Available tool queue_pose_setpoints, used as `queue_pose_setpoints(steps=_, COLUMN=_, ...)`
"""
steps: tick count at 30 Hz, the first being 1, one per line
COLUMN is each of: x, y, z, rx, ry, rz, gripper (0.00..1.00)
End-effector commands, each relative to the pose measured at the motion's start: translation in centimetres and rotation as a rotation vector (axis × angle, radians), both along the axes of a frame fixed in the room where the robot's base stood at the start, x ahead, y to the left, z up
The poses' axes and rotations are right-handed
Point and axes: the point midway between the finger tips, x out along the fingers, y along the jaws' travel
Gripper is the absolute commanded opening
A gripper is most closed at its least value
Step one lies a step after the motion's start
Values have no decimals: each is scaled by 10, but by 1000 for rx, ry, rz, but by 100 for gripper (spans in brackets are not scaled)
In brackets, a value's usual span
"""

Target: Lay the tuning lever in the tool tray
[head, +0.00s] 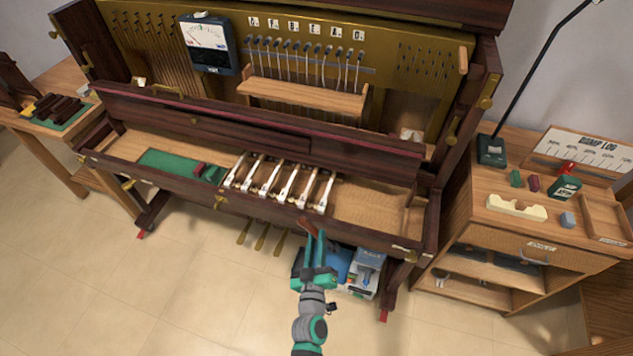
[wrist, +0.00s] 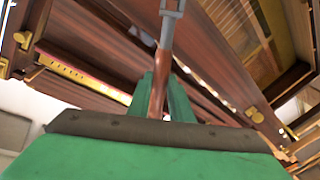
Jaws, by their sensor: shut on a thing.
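The tuning lever (wrist: 159,70) has a reddish-brown handle and a grey metal head. My gripper (wrist: 165,100) is shut on its handle in the wrist view, with the head pointing away past the fingertips. In the head view my gripper (head: 317,262) is in front of the piano's lower front edge, below the white keys. The lever shows there only as a small reddish strip at the fingers. A shallow wooden tray (head: 598,220) with a small label sits at the right end of the right-hand cabinet, well away from my gripper. I cannot read its label.
The piano (head: 250,118) stands open, with several white keys (head: 280,184) and a green felt (head: 165,165). Boxes (head: 366,268) stand under the piano.

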Motion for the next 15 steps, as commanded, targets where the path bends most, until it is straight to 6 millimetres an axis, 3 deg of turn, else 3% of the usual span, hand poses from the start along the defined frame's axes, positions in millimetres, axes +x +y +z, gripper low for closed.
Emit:
queue_pose_setpoints(steps=1, x=-3, y=-1, z=-15, rx=3, ry=4, rz=7, gripper=0)
queue_pose_setpoints(steps=6, x=-9, y=3, z=-48, rx=11, ry=4, rz=37, gripper=0)
queue_pose_setpoints(steps=15, x=-21, y=5, z=-95, rx=24, ry=-6, rz=67, gripper=0)
